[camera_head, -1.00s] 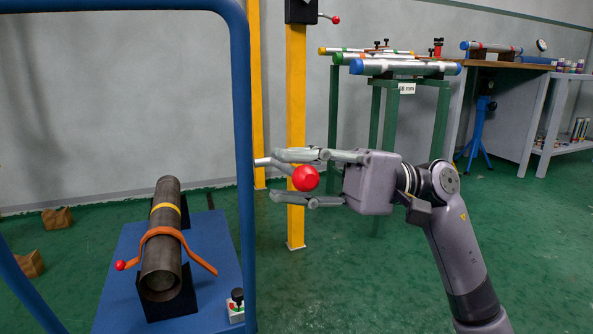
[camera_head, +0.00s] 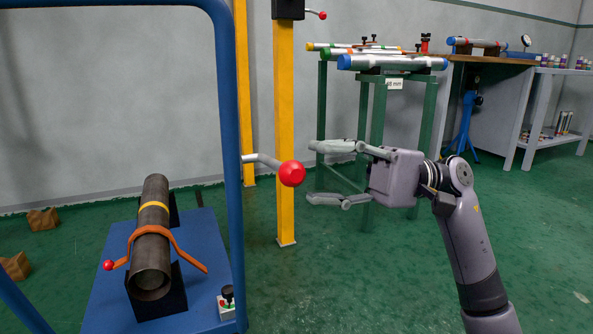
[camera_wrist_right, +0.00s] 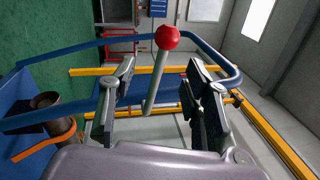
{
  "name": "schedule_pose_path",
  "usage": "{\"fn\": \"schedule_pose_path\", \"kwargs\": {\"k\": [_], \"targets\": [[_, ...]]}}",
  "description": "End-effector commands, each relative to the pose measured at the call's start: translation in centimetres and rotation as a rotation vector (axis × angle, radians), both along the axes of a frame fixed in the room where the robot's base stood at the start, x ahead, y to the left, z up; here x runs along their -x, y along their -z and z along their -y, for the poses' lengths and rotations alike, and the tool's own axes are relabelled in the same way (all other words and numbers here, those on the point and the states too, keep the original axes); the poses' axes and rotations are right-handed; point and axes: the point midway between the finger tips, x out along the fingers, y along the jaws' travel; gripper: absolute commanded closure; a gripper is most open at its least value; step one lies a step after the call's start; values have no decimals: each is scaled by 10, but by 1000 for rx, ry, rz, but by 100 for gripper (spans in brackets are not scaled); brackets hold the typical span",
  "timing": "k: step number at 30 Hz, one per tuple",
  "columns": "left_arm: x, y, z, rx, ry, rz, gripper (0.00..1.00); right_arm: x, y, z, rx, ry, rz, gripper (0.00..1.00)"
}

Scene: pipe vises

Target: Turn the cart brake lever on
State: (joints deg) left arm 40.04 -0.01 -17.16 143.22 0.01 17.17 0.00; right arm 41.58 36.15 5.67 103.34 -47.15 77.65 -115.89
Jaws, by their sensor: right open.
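The cart brake lever is a bent grey rod (camera_head: 262,159) with a red ball knob (camera_head: 292,173), fixed to the cart's blue upright frame (camera_head: 229,150). My right gripper (camera_head: 318,172) is open and empty, just right of the knob and apart from it, with its fingers pointing at it. In the right wrist view the rod (camera_wrist_right: 157,85) stands between the open fingers, with the knob (camera_wrist_right: 167,38) beyond them. My left gripper is not in view.
The blue cart deck (camera_head: 110,285) carries a dark pipe (camera_head: 152,250) with an orange strap and a small control box (camera_head: 227,303). A yellow post (camera_head: 285,130) stands behind the lever. A green stand (camera_head: 376,125) holds several pipes. Green floor is open at the front right.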

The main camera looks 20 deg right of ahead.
Motion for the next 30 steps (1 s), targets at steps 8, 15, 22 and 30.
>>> {"fn": "schedule_pose_path", "kwargs": {"k": [8, 15, 22, 30], "targets": [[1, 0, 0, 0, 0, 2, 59, 0, 9, 45, 0, 0, -1, 56], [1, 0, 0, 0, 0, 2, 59, 0, 11, 54, 1, -1, 0, 56], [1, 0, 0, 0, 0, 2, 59, 0, 11, 54, 1, -1, 0, 56], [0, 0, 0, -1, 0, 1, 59, 0, 11, 54, 1, -1, 0, 56]]}}
